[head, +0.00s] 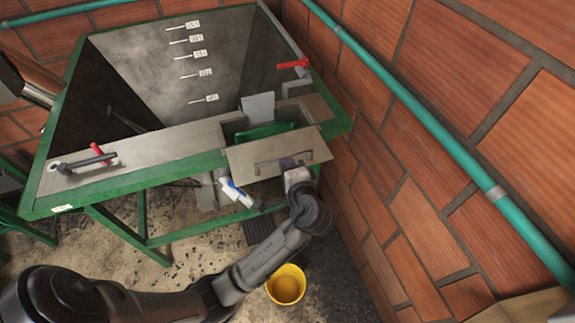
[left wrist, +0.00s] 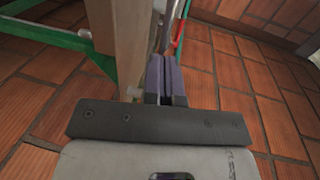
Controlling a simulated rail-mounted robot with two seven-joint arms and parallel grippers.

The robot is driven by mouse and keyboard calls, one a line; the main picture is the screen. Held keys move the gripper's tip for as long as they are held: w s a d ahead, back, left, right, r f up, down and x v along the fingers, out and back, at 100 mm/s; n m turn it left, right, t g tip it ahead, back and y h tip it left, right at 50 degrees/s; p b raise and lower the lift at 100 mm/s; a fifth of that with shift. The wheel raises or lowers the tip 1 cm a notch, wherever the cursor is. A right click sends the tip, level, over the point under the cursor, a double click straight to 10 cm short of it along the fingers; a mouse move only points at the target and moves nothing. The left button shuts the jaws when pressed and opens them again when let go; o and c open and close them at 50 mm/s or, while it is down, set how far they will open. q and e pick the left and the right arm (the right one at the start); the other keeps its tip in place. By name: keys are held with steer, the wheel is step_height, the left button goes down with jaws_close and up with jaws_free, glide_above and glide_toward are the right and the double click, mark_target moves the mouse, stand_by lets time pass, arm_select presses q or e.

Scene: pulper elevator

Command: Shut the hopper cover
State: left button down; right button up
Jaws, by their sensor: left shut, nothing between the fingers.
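The hopper cover (head: 245,157) is a flat grey-beige flap with a dark bar handle (head: 264,166). In the head view it stands open, folded outward from the small box opening (head: 265,130), whose green inside shows. My left gripper (head: 291,164) is at the cover's lower edge, right of the middle, and overlaps the handle's right part. Its purple fingers are shut with nothing between them. In the left wrist view the shut fingers (left wrist: 161,80) are beside a beige panel (left wrist: 125,45), which looks like the cover; I cannot tell whether they touch it. My right gripper is not in view.
The large green-framed hopper (head: 190,165) fills the upper left, with red-handled levers (head: 292,64) and (head: 103,153) on it. A brick wall (head: 440,130) with a teal pipe (head: 420,110) stands close on the right. A yellow bucket (head: 286,284) is on the floor below.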

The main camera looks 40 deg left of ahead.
mark_target(272, 142)
arm_select(q)
steer(key=p+x, duration=0.1)
steer(key=x, duration=0.3)
steer(key=r+x, duration=0.1)
steer(key=x, duration=0.3)
steer(key=r+p+x, duration=0.1)
steer(key=x, duration=0.3)
steer(key=shift+w+a+r+p, duration=0.15)
steer(key=shift+a+r+p, duration=0.1)
steer(key=shift+a+p, duration=0.1)
steer(key=shift+a+f, duration=0.1)
steer(key=shift+f, duration=0.2)
